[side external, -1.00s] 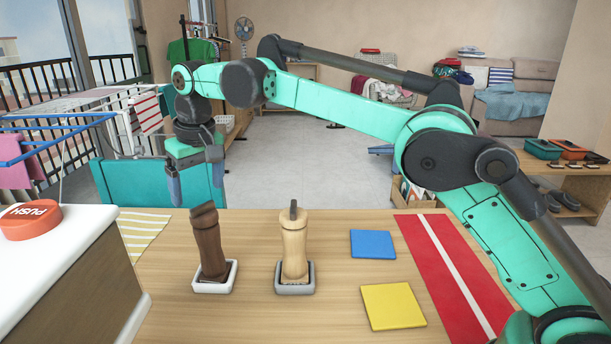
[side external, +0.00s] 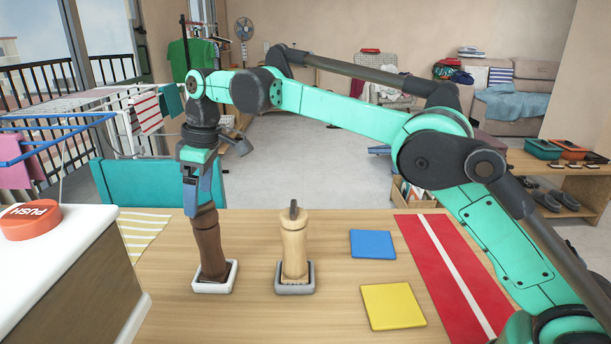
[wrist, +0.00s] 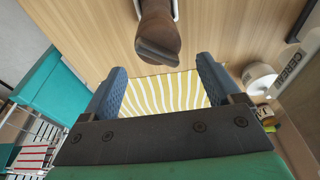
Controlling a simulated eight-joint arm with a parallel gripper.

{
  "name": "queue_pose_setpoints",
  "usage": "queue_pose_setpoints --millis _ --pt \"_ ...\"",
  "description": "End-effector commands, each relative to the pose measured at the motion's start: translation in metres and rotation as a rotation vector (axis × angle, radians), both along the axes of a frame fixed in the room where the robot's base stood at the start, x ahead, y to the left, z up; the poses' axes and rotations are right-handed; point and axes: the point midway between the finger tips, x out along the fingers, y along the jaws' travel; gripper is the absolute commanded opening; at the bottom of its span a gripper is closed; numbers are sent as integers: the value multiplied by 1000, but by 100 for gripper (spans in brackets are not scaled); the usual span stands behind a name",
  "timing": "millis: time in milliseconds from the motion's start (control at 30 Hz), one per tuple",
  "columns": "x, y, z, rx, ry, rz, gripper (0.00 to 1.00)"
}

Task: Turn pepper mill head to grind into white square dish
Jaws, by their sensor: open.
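A dark brown pepper mill (side external: 209,247) stands in a white square dish (side external: 231,285) at the left of the table. A light wooden mill (side external: 294,243) stands in a grey square dish (side external: 296,291) to its right. My gripper (side external: 191,212) is at the height of the dark mill's head, and one finger overlaps it in the side view. In the wrist view, my gripper (wrist: 159,85) is open and empty, with its blue fingers apart. The dark mill's head (wrist: 157,43) is just beyond the fingertips, roughly between them. A sliver of the white dish (wrist: 176,8) shows there.
A blue square (side external: 372,244), a yellow square (side external: 393,306) and a red mat with a white stripe (side external: 424,240) lie on the right of the table. A striped cloth (side external: 141,235) lies at the left. A white counter with a red push button (side external: 30,222) stands at far left.

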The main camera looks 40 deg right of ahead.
Motion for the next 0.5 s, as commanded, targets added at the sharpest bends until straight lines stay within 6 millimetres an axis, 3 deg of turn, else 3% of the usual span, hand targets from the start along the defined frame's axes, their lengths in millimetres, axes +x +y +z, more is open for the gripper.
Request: queue_pose_setpoints --millis 300,500 --pt "0 0 -33 -1 -1 -1 84" --pt "0 0 -46 0 0 -2 84"
